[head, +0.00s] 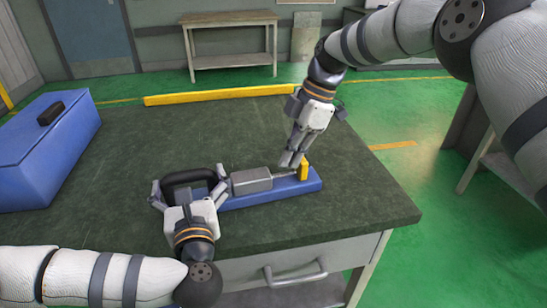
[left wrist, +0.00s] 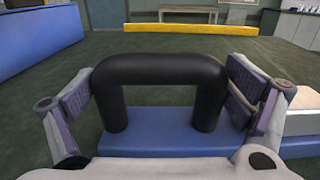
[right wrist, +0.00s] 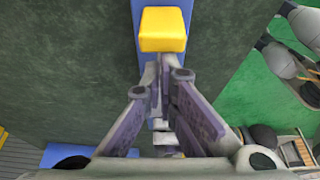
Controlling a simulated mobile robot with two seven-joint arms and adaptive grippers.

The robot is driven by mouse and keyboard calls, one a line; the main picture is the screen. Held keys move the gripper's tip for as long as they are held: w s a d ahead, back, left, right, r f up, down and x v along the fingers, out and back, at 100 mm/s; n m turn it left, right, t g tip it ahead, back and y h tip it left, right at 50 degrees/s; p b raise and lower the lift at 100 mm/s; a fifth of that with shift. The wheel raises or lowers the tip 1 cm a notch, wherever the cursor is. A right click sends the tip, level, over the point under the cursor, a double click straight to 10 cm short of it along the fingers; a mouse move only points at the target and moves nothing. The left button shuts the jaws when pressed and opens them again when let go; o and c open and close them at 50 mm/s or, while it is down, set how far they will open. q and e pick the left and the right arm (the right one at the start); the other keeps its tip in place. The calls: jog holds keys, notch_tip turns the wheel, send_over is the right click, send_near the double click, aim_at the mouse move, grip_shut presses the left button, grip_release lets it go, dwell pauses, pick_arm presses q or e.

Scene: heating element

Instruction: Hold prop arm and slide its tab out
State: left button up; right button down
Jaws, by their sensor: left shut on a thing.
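A blue base plate (head: 262,195) lies on the dark table and carries a black arched handle (head: 190,177), a grey block (head: 251,181) and an upright yellow block (head: 304,169). A thin grey rod (head: 285,173) runs between the grey and yellow blocks. My left gripper (head: 189,190) is shut on the black handle, its fingers on the two outer sides; the handle shows in the left wrist view (left wrist: 160,75). My right gripper (head: 293,160) is pointed down beside the yellow block (right wrist: 163,30), above the rod. Its fingertips are close together; whether they pinch the rod is hidden.
A blue box (head: 45,145) with a black grip stands at the table's left. A yellow bar (head: 220,94) runs along the far edge. The green table top (head: 120,180) between them is clear. The table's front and right edges are near the base plate.

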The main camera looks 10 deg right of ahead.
pick_arm(q)
jog(key=shift+a+f, duration=0.1)
jog(key=shift+f, duration=0.05)
pick_arm(e)
jog(key=shift+w+d+f, duration=0.1)
jog(key=shift+d, duration=0.9)
jog(key=v, duration=1)
jog(key=shift+a, duration=0.3)
pick_arm(q)
jog(key=o, duration=1.6)
